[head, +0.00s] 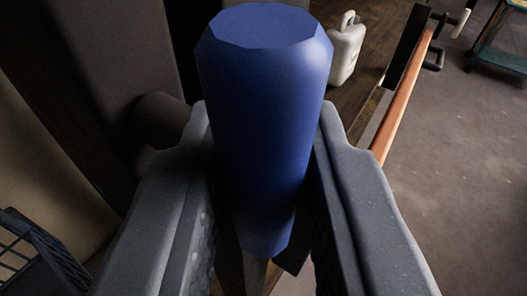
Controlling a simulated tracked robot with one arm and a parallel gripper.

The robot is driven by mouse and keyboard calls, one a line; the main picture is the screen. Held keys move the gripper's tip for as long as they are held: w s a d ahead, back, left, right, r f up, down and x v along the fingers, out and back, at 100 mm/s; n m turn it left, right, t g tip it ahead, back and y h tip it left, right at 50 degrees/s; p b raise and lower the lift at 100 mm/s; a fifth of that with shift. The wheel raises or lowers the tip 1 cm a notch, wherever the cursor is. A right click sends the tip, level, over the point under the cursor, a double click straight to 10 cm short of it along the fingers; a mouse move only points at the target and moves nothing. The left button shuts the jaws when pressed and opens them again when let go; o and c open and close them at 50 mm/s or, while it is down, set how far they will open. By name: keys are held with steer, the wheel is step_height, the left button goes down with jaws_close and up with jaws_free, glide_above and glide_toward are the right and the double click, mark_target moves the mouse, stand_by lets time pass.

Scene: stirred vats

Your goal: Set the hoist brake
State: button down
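A blue, faceted handle (264,100) with a flat top stands between the two fingers of my gripper (265,150) in the head view. The fingers lie along both its sides, and its lower end narrows onto a metal shaft (252,272). The right finger looks very close to the handle, and a narrow dark gap shows low on that side. I cannot tell whether the fingers press on it. Whatever the shaft joins is hidden below.
A white jug (346,50) stands behind the handle to the right. An orange-brown bar (405,100) with a dark end runs along the right. A dark crate (38,262) is at lower left, and a table with a teal frame (497,40) at upper right. Open floor (460,170) lies right.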

steer(key=shift+m+g+p, duration=0.3)
steer(key=shift+g, duration=0.1)
steer(key=c, duration=1.3)
jaws_free()
steer(key=v, duration=1.3)
steer(key=shift+s+d+b, duration=0.1)
steer(key=shift+s+b, duration=0.2)
steer(key=shift+s, duration=0.05)
